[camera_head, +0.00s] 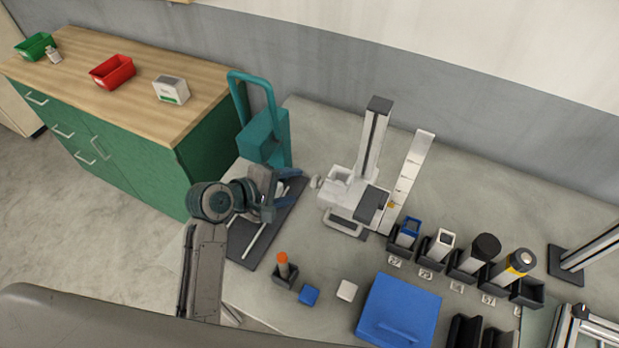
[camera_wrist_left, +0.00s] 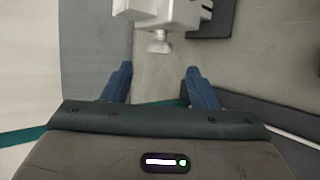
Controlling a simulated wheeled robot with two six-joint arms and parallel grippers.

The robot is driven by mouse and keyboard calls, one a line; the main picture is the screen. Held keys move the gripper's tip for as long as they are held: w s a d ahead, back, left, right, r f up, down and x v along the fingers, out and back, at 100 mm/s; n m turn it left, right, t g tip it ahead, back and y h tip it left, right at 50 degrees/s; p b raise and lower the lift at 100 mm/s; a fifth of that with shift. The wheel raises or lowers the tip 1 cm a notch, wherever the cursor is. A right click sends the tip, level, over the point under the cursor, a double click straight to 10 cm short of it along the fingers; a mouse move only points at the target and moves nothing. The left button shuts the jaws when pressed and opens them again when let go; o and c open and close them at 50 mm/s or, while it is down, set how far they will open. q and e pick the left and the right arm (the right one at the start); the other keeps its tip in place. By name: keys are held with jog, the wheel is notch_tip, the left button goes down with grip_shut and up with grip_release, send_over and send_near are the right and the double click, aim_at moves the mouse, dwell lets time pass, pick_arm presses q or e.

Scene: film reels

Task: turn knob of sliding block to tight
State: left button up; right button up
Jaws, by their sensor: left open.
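In the left wrist view the knob (camera_wrist_left: 159,42) hangs below the white block (camera_wrist_left: 168,12), roughly centred between my fingers. My left gripper (camera_head: 293,181) is open and empty, with its blue fingertips a short way from the knob. In the wrist view the gripper (camera_wrist_left: 159,69) shows both blue fingers apart, not touching the knob. No tight marking is readable. My right gripper is not in view.
A white ruled strip (camera_head: 410,180) stands beside the column. Dark bins with cylinders (camera_head: 468,263) and a blue box (camera_head: 398,312) are to the right and front.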

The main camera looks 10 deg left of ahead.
aim_at(311, 186)
pick_arm(q)
jog(key=p+x, duration=0.1)
jog(key=x, duration=0.6)
jog(key=shift+p, duration=0.3)
jog(key=shift+r, duration=0.1)
jog(key=c, duration=0.7)
jog(key=shift+c, duration=1.3)
jog(key=t+h+b, duration=0.1)
jog(key=b, duration=0.3)
jog(key=f+m+t+h+b, duration=0.1)
jog(key=t+b, duration=0.1)
jog(key=b, duration=0.3)
jog(key=t+h+b, duration=0.1)
jog(key=t+b, duration=0.1)
jog(key=b, duration=0.2)
jog(key=shift+s+f+m, duration=0.1)
jog(key=shift+f+m, duration=0.2)
jog(key=shift+m, duration=0.1)
jog(key=shift+r+t+b, duration=0.2)
jog(key=shift+t+b, duration=0.1)
jog(key=shift+b, duration=0.8)
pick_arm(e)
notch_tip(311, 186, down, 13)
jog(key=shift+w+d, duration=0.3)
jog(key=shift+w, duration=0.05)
